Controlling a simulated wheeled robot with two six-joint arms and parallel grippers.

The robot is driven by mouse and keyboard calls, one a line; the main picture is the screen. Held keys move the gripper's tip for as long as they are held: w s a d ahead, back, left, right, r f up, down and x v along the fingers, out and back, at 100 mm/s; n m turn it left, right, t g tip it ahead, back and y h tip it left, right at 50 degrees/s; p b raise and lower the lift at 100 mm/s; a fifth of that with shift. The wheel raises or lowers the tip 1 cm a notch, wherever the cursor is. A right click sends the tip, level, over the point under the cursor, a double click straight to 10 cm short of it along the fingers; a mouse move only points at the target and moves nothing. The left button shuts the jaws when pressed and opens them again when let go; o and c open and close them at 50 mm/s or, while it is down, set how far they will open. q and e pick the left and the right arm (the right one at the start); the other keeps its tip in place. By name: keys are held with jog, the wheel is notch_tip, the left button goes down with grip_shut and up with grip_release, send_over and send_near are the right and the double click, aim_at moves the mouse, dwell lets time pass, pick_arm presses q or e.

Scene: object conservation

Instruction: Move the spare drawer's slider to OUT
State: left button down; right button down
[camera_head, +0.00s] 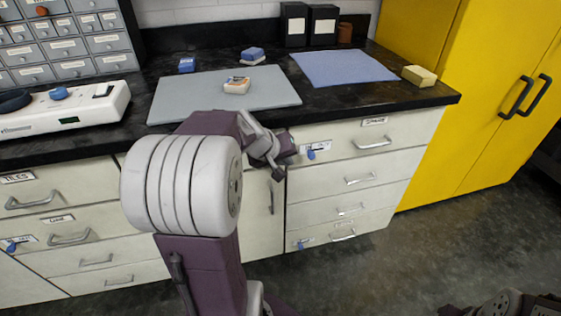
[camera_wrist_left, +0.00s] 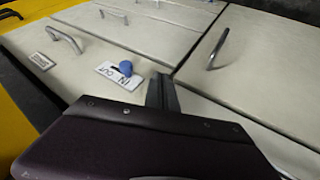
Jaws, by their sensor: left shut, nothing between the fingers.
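The spare drawer (camera_head: 346,140) is the top one at the right end of the white cabinet, labelled SPARE, and is shut. Its slider (camera_head: 311,154) is a blue knob on a white plate at the drawer's left side. In the left wrist view the blue knob (camera_wrist_left: 126,68) sits on the plate marked IN and OUT (camera_wrist_left: 118,76); I cannot tell for certain at which end it stands. My left gripper (camera_head: 283,160) is shut and empty, just left of the plate. Its dark fingertips (camera_wrist_left: 162,93) show close beside the knob, seemingly apart from it.
The spare drawer's handle (camera_head: 373,142) sticks out right of the slider. The black counter edge (camera_head: 390,105) overhangs above. A grey mat (camera_head: 200,95), blue mat (camera_head: 340,68) and small blocks lie on the counter. A yellow cabinet (camera_head: 480,90) stands to the right.

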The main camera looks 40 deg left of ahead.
aim_at(311, 154)
pick_arm(q)
jog(key=w+d, duration=0.1)
jog(key=w+d+p, duration=0.1)
jog(key=w, duration=0.1)
jog(key=shift+w+f, duration=0.1)
jog(key=shift+f, duration=0.05)
jog(key=shift+w+d, duration=0.2)
jog(key=shift+w, duration=0.15)
jog(key=shift+d+p, duration=0.1)
jog(key=shift+p, duration=0.2)
jog(key=w+d+p, duration=0.2)
jog(key=w, duration=0.1)
jog(key=shift+w+d, duration=0.2)
jog(key=shift+d, duration=0.2)
